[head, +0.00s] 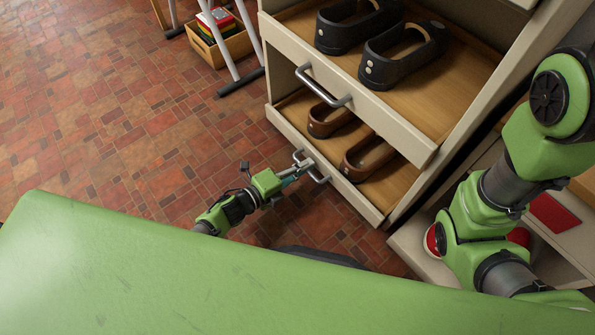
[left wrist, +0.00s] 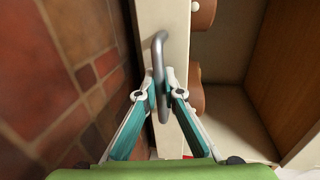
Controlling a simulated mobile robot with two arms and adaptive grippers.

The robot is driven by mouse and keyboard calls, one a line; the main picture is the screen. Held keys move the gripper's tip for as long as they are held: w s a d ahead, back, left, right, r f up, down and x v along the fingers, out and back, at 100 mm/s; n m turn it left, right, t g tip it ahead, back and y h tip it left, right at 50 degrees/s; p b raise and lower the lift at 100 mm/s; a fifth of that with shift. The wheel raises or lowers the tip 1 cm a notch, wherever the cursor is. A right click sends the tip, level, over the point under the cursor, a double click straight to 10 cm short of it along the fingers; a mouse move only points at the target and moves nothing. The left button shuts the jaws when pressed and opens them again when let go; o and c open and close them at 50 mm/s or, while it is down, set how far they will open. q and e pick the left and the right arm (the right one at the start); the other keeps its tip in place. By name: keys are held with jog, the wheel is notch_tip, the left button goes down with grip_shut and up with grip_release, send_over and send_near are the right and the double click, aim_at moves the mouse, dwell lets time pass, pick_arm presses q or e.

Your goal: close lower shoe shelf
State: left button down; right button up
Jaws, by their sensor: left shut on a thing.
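The lower shoe shelf (head: 352,196) is a cream-fronted drawer standing pulled out from the cabinet, with brown shoes (head: 366,158) inside. Its grey bar handle (head: 323,180) is on the front; the left wrist view shows the handle (left wrist: 159,42) beside the cream front panel (left wrist: 176,20). My left gripper (head: 299,171) reaches it from the left, low near the floor. In the left wrist view its fingertips (left wrist: 161,84) are shut on the handle, one on each side of the bar. My right gripper is not in view; only my right arm shows at the right.
The upper shelf (head: 400,122) is also pulled out above the lower one and holds black shoes (head: 403,52). A wooden crate (head: 238,45) and white rack legs (head: 222,45) stand at the top. A red-and-white item (head: 433,240) sits low at right. The tiled floor (head: 90,110) at left is clear.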

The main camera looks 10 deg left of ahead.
pick_arm(q)
jog(key=shift+w+d, duration=0.4)
jog(key=shift+w, duration=0.25)
jog(key=c, duration=2.2)
grip_release()
jog(key=shift+w+d, duration=0.1)
jog(key=shift+d, duration=0.1)
jog(key=shift+o, duration=0.2)
jog(key=shift+s+a, duration=0.2)
jog(key=shift+s, duration=0.05)
jog(key=v, duration=1.1)
jog(key=shift+s+a, duration=0.2)
